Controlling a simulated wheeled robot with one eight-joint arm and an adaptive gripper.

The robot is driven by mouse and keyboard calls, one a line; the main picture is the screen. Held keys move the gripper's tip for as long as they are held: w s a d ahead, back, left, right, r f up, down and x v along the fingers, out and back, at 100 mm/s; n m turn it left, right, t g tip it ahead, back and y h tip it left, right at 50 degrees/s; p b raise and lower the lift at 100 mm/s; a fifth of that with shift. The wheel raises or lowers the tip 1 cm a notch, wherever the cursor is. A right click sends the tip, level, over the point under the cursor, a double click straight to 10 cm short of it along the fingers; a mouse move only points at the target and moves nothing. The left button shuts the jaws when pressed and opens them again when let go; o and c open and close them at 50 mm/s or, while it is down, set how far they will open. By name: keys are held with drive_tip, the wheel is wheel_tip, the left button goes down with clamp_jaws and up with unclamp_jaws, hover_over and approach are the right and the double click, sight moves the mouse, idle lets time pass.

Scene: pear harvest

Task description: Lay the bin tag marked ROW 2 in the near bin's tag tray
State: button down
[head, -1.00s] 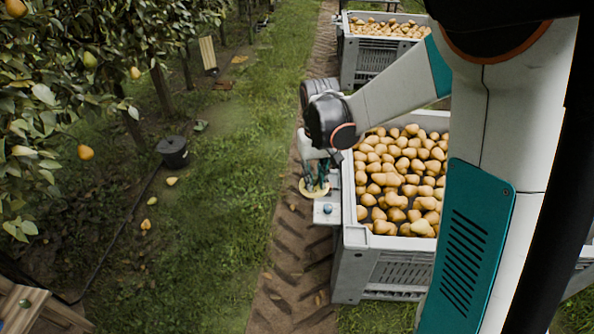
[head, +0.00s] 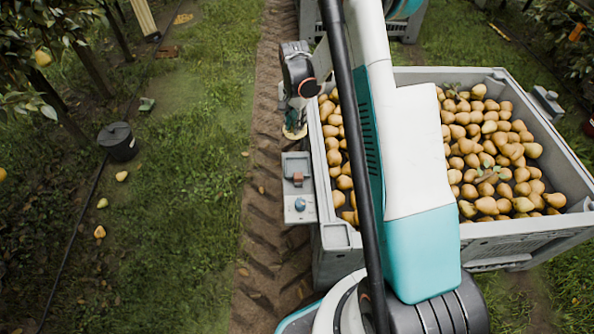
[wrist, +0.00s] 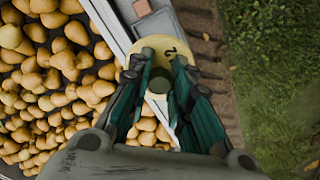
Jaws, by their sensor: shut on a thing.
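My gripper (head: 296,120) is shut on a pale yellow round tag (head: 294,134), held just beyond the tag tray at the near bin's left side. In the wrist view, the tag (wrist: 166,44) sits between my fingertips (wrist: 160,66); a dark mark like a 2 shows, the rest is unreadable. The near bin (head: 500,232) is grey and full of pears. The tray (wrist: 166,22) lies just above the tag in the wrist view.
A blue knob (head: 300,204) sits on a grey plate in front of the tray. My arm crosses over the bin and hides part of it. A dark bucket (head: 119,142) stands on the grass at left. The dirt track beside the bin is clear.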

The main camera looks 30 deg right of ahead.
drive_tip(key=shift+m, duration=0.6)
drive_tip(key=f+b, duration=0.1)
drive_tip(key=f, duration=0.4)
drive_tip(key=f+b, duration=0.2)
drive_tip(key=f, duration=0.4)
drive_tip(key=d+f+b, duration=0.1)
drive_tip(key=f+b, duration=0.1)
drive_tip(key=f, duration=0.3)
drive_tip(key=shift+w+f, duration=0.2)
drive_tip(key=shift+f, duration=0.1)
drive_tip(key=shift+f+b, duration=1.05)
drive_tip(key=shift+f, duration=1.45)
drive_tip(key=shift+f, duration=0.25)
drive_tip(key=c, duration=1.5)
unclamp_jaws()
